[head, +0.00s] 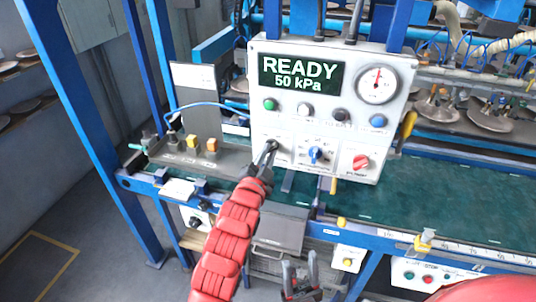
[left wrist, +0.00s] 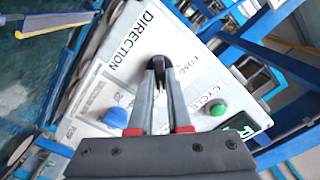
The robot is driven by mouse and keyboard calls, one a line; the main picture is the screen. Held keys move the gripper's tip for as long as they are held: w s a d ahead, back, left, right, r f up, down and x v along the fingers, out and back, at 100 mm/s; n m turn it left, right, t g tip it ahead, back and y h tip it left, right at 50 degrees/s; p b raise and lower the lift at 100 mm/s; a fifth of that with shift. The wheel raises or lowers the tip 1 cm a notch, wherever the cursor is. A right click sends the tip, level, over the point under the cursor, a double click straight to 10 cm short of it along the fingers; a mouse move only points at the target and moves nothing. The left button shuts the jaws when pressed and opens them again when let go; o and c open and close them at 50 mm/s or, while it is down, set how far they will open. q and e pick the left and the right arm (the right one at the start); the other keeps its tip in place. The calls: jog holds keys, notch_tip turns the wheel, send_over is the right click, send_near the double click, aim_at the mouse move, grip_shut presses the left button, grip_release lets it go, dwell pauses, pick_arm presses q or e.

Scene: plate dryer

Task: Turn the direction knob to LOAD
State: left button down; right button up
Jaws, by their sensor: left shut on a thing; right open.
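The white control panel (head: 335,130) has a display reading READY 50 kPa. The black direction knob (left wrist: 160,61) sits below the DIRECTION lettering in the left wrist view. My left gripper (head: 269,148) is at the panel's lower left, its fingers shut on this knob; they also show in the left wrist view (left wrist: 160,70). The fingers hide much of the knob, so I cannot tell which way it points. A LOAD label (left wrist: 184,57) is printed just right of the fingers. My right gripper (head: 300,272) is open and empty, low in front of the bench.
A blue knob (head: 316,154) and a red knob (head: 361,162) are right of my left gripper. A green button (head: 270,104) and other buttons lie above. A pressure gauge (head: 378,83) is at upper right. The green bench top (head: 450,210) is clear at right.

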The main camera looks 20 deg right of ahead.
pick_arm(q)
jog(key=shift+f+n+b, duration=0.2)
jog(key=shift+n+b, duration=0.1)
jog(key=shift+b, duration=0.15)
jog(key=n+b, duration=0.9)
jog(key=shift+n+b, duration=0.3)
jog(key=shift+n, duration=0.1)
jog(key=shift+a+r+n+p, duration=0.1)
jog(key=shift+n+p, duration=0.1)
jog(key=shift+n, duration=1.65)
jog(key=shift+r+n+p, duration=0.1)
jog(key=shift+n+p, duration=0.05)
jog(key=shift+n, duration=1.7)
